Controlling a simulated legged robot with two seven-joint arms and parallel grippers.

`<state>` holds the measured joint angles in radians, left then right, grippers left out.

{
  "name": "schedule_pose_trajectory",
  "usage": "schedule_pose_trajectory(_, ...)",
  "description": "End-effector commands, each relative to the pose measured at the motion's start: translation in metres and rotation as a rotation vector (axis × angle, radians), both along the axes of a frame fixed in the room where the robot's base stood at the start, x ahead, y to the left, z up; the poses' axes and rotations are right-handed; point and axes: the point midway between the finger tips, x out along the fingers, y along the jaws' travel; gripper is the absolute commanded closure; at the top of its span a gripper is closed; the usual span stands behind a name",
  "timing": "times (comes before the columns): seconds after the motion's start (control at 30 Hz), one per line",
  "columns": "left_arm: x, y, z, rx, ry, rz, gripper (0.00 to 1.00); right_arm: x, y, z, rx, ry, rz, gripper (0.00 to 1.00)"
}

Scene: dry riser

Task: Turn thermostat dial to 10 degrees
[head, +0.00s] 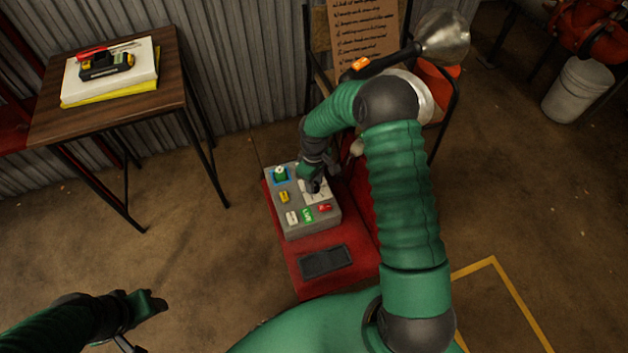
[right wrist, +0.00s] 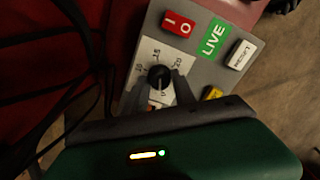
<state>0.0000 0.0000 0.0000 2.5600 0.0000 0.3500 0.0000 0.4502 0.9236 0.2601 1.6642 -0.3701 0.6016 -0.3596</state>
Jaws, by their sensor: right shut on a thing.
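A grey control box (head: 318,227) sits on a red surface in the head view. In the right wrist view, its black thermostat dial (right wrist: 158,76) sits on a white scale plate (right wrist: 150,50) with printed numbers, including 15 and 20. A pale mark shows on the knob, but I cannot read its setting surely. My right gripper (right wrist: 161,88) is shut on the dial, with a dark finger on either side of it. In the head view my right gripper (head: 313,184) partly covers the dial. My left gripper (head: 150,302) is low at the left, away from the box; its jaw opening is unclear.
The box also carries a red I/O switch (right wrist: 178,24), a green LIVE label (right wrist: 213,40), a white button (right wrist: 241,53) and a yellow part (right wrist: 213,93). A dark pad (head: 326,262) lies in front. A wooden table (head: 150,100) stands at the left.

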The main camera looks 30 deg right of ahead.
Motion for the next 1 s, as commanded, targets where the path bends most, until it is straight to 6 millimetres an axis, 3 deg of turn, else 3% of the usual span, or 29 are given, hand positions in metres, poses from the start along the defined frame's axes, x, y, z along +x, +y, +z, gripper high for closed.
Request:
schedule_pose_trajectory(0.4,0.0,0.0,0.036,0.0,0.0,0.0,0.45,0.0,-0.001,0.005,-0.004,0.001,-0.352,1.0)
schedule_pose_trajectory(1.0,0.0,0.0,0.072,0.0,0.0,0.0,0.45,0.0,-0.001,0.003,-0.003,0.0,-0.923,1.0)
